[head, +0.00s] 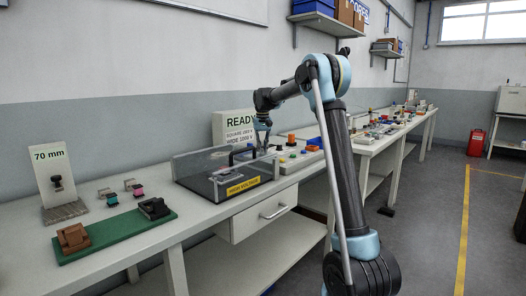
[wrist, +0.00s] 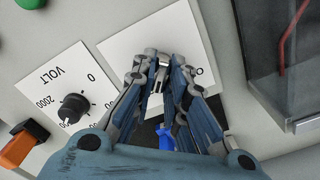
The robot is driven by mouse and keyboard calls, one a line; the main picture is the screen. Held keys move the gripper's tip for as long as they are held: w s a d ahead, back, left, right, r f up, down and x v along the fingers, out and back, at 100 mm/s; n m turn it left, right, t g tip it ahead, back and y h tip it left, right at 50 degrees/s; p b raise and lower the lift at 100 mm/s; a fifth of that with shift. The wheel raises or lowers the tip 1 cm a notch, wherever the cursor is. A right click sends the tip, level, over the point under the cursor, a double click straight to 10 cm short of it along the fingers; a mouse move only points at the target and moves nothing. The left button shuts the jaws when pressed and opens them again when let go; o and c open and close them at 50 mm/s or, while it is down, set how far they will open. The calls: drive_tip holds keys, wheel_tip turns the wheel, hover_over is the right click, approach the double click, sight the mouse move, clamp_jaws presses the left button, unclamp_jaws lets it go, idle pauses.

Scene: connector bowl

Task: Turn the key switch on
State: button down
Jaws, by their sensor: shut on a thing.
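My gripper (wrist: 158,84) points down at a white plate (wrist: 127,50) in the wrist view. Its fingers are closed around a small metal piece, which looks like the key (wrist: 155,100) of the key switch. A blue piece (wrist: 166,138), perhaps the key's tag, shows between the fingers below it. A dark mark, maybe an "O", is partly visible on the plate right of the fingers. The fingers hide most of the switch, so its turned position cannot be told. In the head view my gripper (head: 262,127) is low over the bench, just behind a clear-walled box.
A VOLT dial (wrist: 74,108) with a black knob and an orange rocker (wrist: 18,148) lie left of my gripper. The transparent box (wrist: 285,60) stands close on the right; its yellow HIGH VOLTAGE label (head: 243,185) faces front. A READY sign (head: 238,130) stands behind.

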sight(263, 149)
drive_tip(key=shift+w+m, duration=0.1)
drive_tip(key=shift+m, duration=0.4)
drive_tip(key=c, duration=1.6)
unclamp_jaws()
wheel_tip(263, 149, up, 12)
